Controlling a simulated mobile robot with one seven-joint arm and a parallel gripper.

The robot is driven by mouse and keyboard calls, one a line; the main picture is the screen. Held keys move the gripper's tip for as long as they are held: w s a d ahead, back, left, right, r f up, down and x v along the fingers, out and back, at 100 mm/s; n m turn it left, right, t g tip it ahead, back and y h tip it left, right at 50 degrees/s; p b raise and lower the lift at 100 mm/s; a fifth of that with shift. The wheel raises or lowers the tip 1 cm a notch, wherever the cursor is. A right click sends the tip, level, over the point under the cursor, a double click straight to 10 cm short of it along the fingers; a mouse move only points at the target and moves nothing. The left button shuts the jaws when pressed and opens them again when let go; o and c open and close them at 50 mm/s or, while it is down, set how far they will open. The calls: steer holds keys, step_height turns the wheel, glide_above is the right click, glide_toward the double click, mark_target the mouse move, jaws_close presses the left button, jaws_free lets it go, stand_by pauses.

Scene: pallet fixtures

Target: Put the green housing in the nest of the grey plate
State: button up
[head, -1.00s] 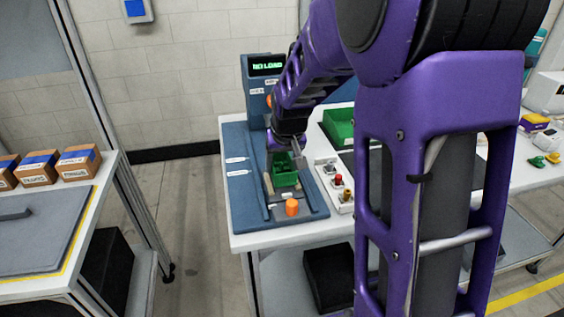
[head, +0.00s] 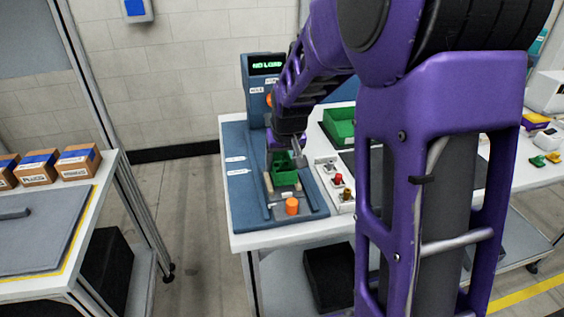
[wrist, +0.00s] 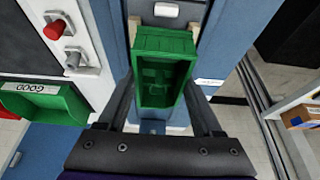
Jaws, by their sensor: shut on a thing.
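The green housing (head: 284,176) is an open-topped box on the blue fixture at the left end of the white bench. My gripper (head: 286,157) reaches down to it from behind, shut on it. In the wrist view the housing (wrist: 165,75) lies between the dark fingers, its hollow inside facing the camera. The grey plate (head: 284,198) shows just in front of and around the housing, between two pale side strips. The nest is hidden beneath the housing, so I cannot tell whether the housing is seated or just above it.
An orange knob (head: 292,206) stands in front of the plate. A button box (head: 338,181) with a red button is close on the right. A display post (head: 262,82) reading "NO LOAD" stands behind. A green bin (head: 339,126) is farther right.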

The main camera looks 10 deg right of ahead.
steer(key=shift+f+b, duration=1.1)
steer(key=shift+f, duration=0.1)
stand_by(1.5)
steer(key=o, duration=1.5)
steer(key=shift+r, duration=0.1)
